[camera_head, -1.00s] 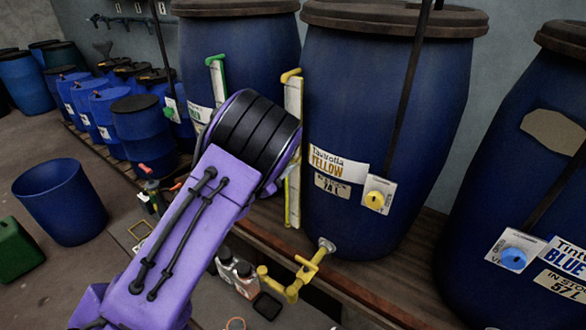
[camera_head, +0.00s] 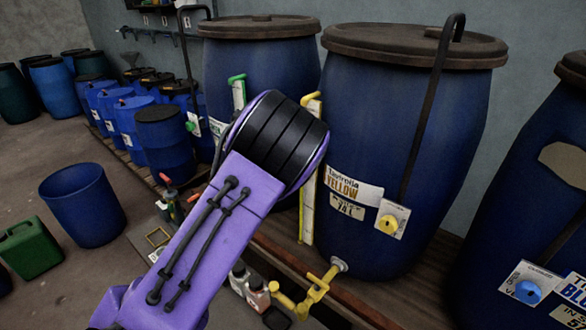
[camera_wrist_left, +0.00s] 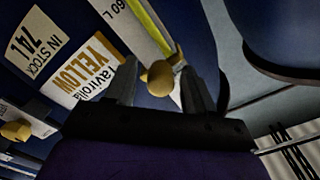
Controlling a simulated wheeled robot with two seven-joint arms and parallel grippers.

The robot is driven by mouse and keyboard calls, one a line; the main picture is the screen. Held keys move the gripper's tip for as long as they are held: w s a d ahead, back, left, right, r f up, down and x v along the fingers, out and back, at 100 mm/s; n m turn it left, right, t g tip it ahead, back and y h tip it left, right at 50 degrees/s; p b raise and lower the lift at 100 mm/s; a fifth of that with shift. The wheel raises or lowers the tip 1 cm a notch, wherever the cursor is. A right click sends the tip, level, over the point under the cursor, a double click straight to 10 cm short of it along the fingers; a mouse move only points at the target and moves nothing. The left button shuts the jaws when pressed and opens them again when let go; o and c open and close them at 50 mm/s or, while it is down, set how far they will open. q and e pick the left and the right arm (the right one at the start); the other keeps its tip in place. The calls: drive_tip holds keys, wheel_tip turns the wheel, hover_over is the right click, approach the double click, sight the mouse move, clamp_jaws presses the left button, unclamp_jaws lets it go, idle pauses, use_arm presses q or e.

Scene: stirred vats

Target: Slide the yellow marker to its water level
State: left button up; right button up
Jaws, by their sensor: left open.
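The blue vat (camera_head: 410,130) labelled YELLOW, 74 L, stands right of centre in the head view. A pale upright gauge (camera_head: 307,205) with yellow edging runs beside it, topped by a yellow fitting (camera_head: 312,97). My purple left arm hides part of the gauge and its gripper in that view. In the left wrist view my left gripper (camera_wrist_left: 158,88) is open, its fingers either side of a round yellow knob (camera_wrist_left: 158,76) at the end of the gauge strip (camera_wrist_left: 142,22). I cannot tell whether this knob is the marker or the top fitting, nor whether the fingers touch it.
A yellow tap (camera_head: 318,287) sticks out low on the vat. A panel with a yellow dial (camera_head: 387,224) is on its front. A vat with a green-topped gauge (camera_head: 238,90) stands behind, and a BLUE vat (camera_head: 520,230) at right. Bottles (camera_head: 257,292) stand below the arm.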

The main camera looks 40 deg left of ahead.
use_arm(q)
drive_tip(key=s+b, duration=0.4)
drive_tip(key=s, duration=0.6)
drive_tip(key=shift+s+b, duration=0.15)
drive_tip(key=shift+b, duration=0.15)
